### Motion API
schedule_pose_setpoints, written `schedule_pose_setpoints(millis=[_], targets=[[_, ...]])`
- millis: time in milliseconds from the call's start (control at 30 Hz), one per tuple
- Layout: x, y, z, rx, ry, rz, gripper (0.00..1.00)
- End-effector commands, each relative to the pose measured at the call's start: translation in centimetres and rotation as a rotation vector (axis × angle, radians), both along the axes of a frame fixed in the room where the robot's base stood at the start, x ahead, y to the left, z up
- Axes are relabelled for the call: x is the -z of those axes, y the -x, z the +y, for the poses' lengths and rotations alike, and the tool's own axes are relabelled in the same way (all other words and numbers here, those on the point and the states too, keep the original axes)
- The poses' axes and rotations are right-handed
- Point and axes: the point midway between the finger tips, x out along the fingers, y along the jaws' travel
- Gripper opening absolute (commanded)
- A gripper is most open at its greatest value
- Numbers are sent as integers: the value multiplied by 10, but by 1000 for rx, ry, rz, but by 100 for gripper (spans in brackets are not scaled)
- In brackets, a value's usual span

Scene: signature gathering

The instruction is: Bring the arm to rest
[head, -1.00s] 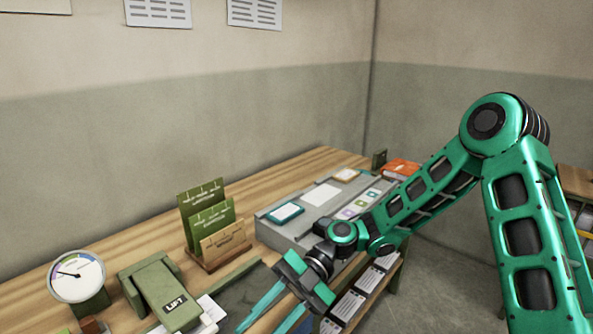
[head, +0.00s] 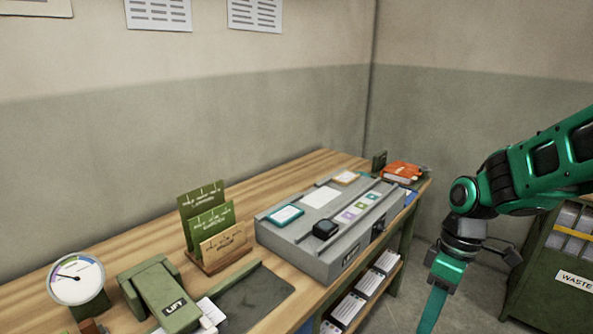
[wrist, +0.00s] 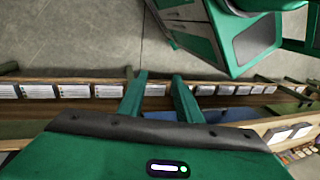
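My arm is folded toward the right side of the head view. My gripper (head: 434,308) points down in front of the bench's right end, clear of the bench top. In the wrist view my gripper (wrist: 158,77) shows two green fingers apart with nothing between them. The fingertips are cut off at the bottom of the head view.
The wooden bench (head: 290,172) holds a grey console (head: 300,262), a card rack (head: 210,228), a green lift-marked device (head: 165,295), a dial gauge (head: 77,279) and an orange book (head: 401,171). A green waste cabinet (head: 538,272) stands at right. Floor shows between bench and cabinet.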

Motion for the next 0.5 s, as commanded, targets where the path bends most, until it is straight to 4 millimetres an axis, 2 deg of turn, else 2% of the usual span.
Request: schedule_pose_setpoints(millis=[100,300,500], targets=[[-20,19,-42,297,108,-14,31],[-46,64,-101,821,227,-26,31],[-59,107,-134,1223,269,-21,31]])
